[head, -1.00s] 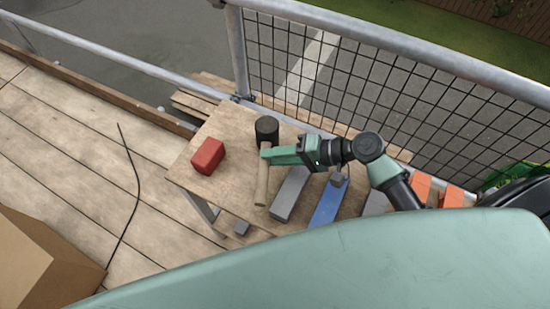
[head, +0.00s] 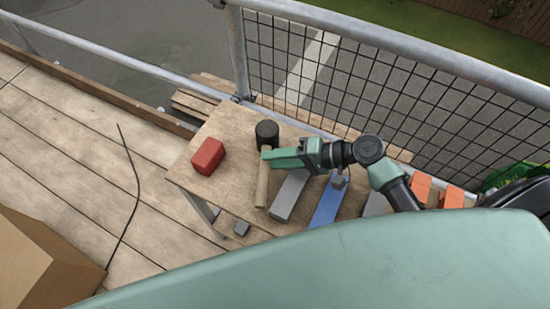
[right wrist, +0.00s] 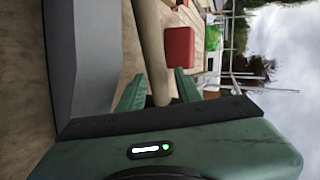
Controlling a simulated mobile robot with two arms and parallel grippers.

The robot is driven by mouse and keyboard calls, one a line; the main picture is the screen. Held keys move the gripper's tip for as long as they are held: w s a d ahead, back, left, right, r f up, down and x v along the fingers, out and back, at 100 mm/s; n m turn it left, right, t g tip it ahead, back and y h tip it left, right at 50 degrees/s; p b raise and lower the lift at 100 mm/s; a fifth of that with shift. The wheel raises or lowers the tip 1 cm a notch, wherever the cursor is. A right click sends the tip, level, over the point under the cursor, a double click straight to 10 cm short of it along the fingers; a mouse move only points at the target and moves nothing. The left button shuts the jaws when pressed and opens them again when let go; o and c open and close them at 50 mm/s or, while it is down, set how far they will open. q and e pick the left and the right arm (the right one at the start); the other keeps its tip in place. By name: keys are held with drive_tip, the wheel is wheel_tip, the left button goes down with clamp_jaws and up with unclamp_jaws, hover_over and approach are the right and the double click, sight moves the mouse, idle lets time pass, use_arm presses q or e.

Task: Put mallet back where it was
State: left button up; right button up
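The mallet (head: 262,180) has a black cylindrical head and a pale wooden handle. It is at the small wooden table, its head toward the railing and its handle toward me. My right gripper (head: 267,155) reaches in from the right and is around the handle just below the head, apparently shut on it. In the right wrist view the handle (right wrist: 151,45) runs between the two green fingers (right wrist: 160,88). The handle part behind the gripper body is hidden. I cannot tell whether the mallet touches the tabletop. My left gripper is not in view.
A red block (head: 208,156) lies left of the mallet on the table (head: 226,128). A grey bar (head: 289,196) and a blue tool (head: 328,204) lie right of the handle. A mesh railing (head: 300,65) stands behind. A cardboard box (head: 40,260) is at lower left.

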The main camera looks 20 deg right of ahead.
drive_tip(key=b+v, duration=0.1)
drive_tip(key=v, duration=1)
drive_tip(key=shift+d, duration=0.3)
drive_tip(key=shift+s+r, duration=0.1)
drive_tip(key=shift+r, duration=0.05)
